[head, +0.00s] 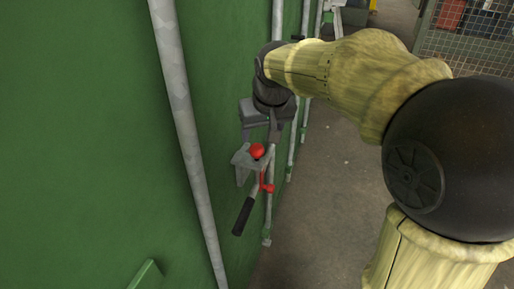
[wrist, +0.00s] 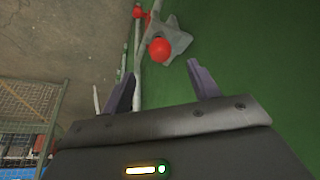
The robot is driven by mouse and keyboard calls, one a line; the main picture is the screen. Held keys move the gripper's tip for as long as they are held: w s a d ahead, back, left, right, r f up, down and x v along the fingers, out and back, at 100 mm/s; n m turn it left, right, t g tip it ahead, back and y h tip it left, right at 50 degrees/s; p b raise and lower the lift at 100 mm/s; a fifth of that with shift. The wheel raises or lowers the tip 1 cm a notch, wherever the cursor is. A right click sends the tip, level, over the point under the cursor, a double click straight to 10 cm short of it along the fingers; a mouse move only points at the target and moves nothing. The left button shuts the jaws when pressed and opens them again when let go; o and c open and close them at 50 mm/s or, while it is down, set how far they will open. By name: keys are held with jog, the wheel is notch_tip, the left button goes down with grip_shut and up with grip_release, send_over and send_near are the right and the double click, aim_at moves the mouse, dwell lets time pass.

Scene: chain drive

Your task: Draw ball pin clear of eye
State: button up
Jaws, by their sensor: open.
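The ball pin shows as a red ball (head: 257,151) on top of a grey bracket (head: 247,162) fixed to the green wall. The eye it sits in cannot be made out. In the wrist view the red ball (wrist: 160,49) lies ahead of and between the fingertips, apart from both. My gripper (wrist: 158,80) is open and empty, with its two dark fingers spread. In the head view my gripper (head: 274,128) is just above and behind the ball, partly hidden by my wrist. Below the bracket are a red lever part (head: 267,186) and a black-handled crank (head: 243,216).
A green wall (head: 90,130) with several grey vertical pipes (head: 187,130) runs along the left. A wire mesh cage (head: 470,35) with coloured contents stands at the back right.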

aim_at(258, 147)
jog(key=p+x, duration=0.1)
jog(key=x, duration=0.9)
jog(key=shift+w+f+p, duration=0.1)
jog(key=shift+f+p, duration=0.05)
jog(key=shift+p, duration=0.25)
jog(key=c, duration=1.2)
jog(key=shift+r+p, duration=5.8)
jog(key=shift+r, duration=1.75)
